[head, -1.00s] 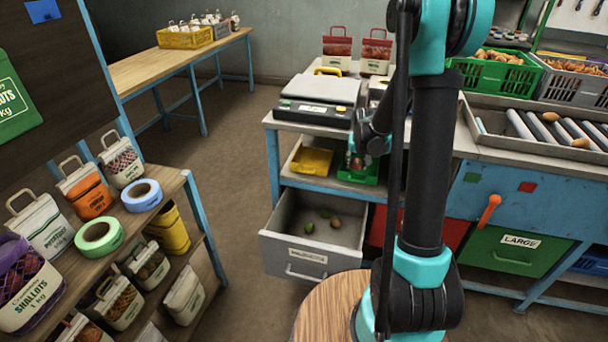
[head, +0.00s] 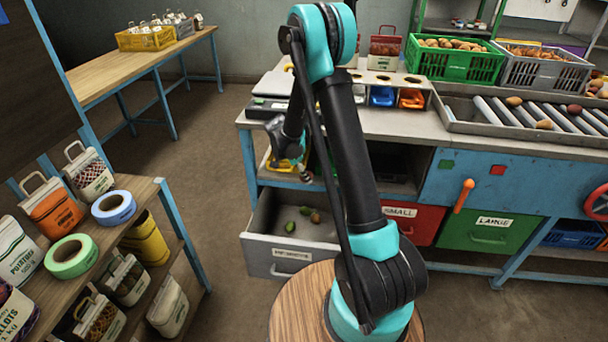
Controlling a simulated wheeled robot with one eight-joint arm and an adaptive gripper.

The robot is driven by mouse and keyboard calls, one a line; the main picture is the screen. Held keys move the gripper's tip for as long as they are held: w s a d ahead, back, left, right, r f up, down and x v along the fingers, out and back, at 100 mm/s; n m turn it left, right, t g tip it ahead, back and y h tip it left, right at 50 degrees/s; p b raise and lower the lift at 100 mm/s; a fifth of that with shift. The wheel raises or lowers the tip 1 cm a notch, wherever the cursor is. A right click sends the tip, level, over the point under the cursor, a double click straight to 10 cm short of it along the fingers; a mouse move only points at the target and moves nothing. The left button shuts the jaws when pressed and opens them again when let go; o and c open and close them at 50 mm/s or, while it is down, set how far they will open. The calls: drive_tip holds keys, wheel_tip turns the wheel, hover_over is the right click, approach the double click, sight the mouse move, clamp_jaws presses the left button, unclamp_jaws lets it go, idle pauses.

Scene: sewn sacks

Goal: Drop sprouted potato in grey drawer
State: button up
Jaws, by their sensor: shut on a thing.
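The grey drawer (head: 268,254) stands pulled open below the bench at the centre. A few small green and brown potatoes (head: 305,211) lie inside it. My gripper (head: 304,174) is above the drawer, near the bench's lower shelf, and points downward. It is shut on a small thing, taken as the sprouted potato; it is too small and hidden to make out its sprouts. My arm covers the right part of the drawer.
A red drawer marked SMALL (head: 420,228) and a green drawer marked LARGE (head: 489,232) are shut at the right. A yellow bin (head: 282,163) sits on the shelf behind my gripper. A shelf of sacks (head: 142,190) stands left, with clear floor between.

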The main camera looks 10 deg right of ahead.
drive_tip(key=shift+f, duration=2.95)
drive_tip(key=o, duration=1.3)
drive_tip(key=shift+c, duration=0.2)
drive_tip(key=shift+r, duration=0.1)
drive_tip(key=v, duration=1.1)
drive_tip(key=shift+a+r, duration=0.25)
drive_tip(key=shift+r, duration=0.1)
drive_tip(key=shift+s, duration=0.15)
